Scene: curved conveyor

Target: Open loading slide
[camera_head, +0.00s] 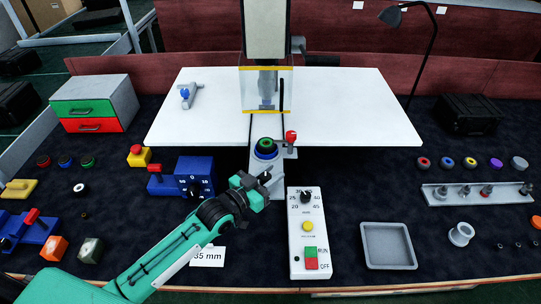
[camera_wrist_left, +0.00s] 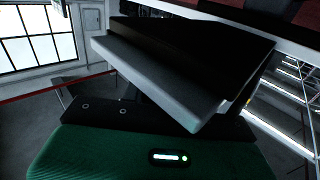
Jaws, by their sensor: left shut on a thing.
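The grey loading slide (camera_head: 258,160) runs from under the machine towards the front edge at the middle of the table. A round stack with a green ring, blue base and dark centre (camera_head: 266,147) sits on it. A small red-topped lever (camera_head: 291,137) stands at its right side. My left gripper (camera_head: 266,178) is at the slide's near end, shut on what appears to be its front part. The fingers hide the exact contact. The left wrist view shows mostly dark gripper parts and my green wrist, and the slide cannot be made out there. My right gripper is not in view.
A white control panel (camera_head: 309,250) with a dial and buttons lies just right of my left arm. A blue dial box (camera_head: 194,179) stands left of the slide. A grey tray (camera_head: 387,240) is at right. The machine's clear yellow-edged guard (camera_head: 266,111) is behind.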

